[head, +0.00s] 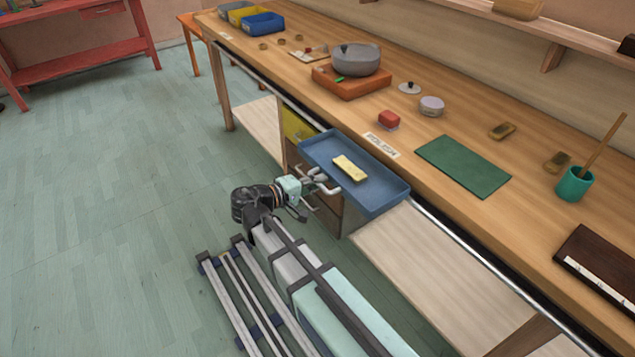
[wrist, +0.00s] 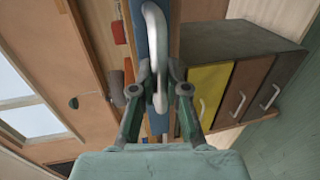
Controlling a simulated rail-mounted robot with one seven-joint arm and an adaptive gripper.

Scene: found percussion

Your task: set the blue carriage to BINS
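The blue carriage (head: 385,196) is a shallow blue tray at the bench's front edge, next to a label (head: 381,145) that seems to read POLISH. A pale yellow block (head: 350,168) lies in it. In the wrist view the carriage (wrist: 138,18) is a narrow blue strip seen edge-on. Its pale curved handle (wrist: 152,40) reaches between the two fingers of my gripper (wrist: 160,90). The fingers stand apart, with gaps beside the handle. In the head view my gripper (head: 316,182) is at the carriage's front left side, by the handle.
A metal rail (head: 460,240) runs along the bench front. Grey, yellow and blue bins (head: 262,23) stand at the far left end, near a small label (head: 225,36). Drawers (head: 297,126) with handles sit under the bench beside the carriage. The floor on the left is clear.

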